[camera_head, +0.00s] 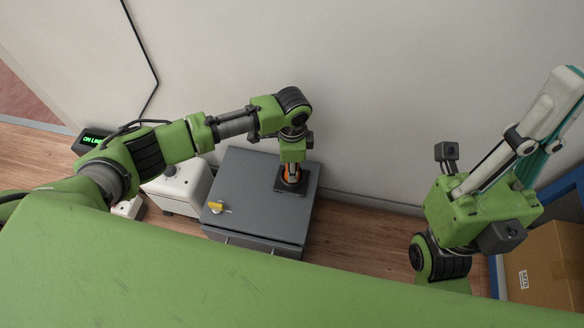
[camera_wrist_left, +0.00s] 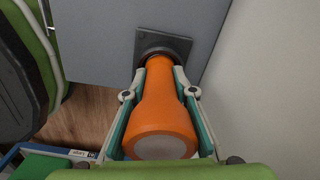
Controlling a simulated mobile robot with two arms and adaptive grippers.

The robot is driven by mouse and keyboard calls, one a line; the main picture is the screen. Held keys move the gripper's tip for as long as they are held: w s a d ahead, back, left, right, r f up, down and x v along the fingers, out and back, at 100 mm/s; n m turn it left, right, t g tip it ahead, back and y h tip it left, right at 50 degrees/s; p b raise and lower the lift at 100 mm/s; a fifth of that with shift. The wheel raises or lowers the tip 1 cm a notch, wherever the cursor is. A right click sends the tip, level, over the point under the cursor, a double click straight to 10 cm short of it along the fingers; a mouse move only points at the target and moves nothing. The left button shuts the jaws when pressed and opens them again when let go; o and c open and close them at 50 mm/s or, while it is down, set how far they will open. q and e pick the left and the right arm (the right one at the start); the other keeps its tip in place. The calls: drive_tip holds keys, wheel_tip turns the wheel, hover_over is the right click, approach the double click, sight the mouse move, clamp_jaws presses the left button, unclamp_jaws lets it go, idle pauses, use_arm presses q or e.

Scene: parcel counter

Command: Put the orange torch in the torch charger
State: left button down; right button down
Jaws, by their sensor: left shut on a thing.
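The orange torch (camera_wrist_left: 160,115) is between the two fingers of my left gripper (camera_wrist_left: 160,95), which is shut on it. Its wide, pale-faced end points toward the left wrist camera. Its narrow end is at the round opening of the torch charger (camera_wrist_left: 182,44), a dark square plate; I cannot tell how deep it sits. In the head view the charger (camera_head: 290,192) is on top of a grey cabinet, with a little of the torch (camera_head: 292,179) showing under my left gripper (camera_head: 291,172). My right gripper (camera_head: 571,85) is raised at the right, seen side-on; its opening is unclear.
The grey cabinet (camera_head: 240,175) has a yellow knob (camera_head: 215,207) on top and stands near the wall. A white device (camera_head: 180,187) and a box with a green display (camera_head: 91,139) are to its left. A cardboard box (camera_head: 545,265) is at lower right.

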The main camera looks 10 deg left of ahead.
use_arm(q)
drive_tip(key=shift+f, duration=0.1)
drive_tip(key=c, duration=1.7)
unclamp_jaws()
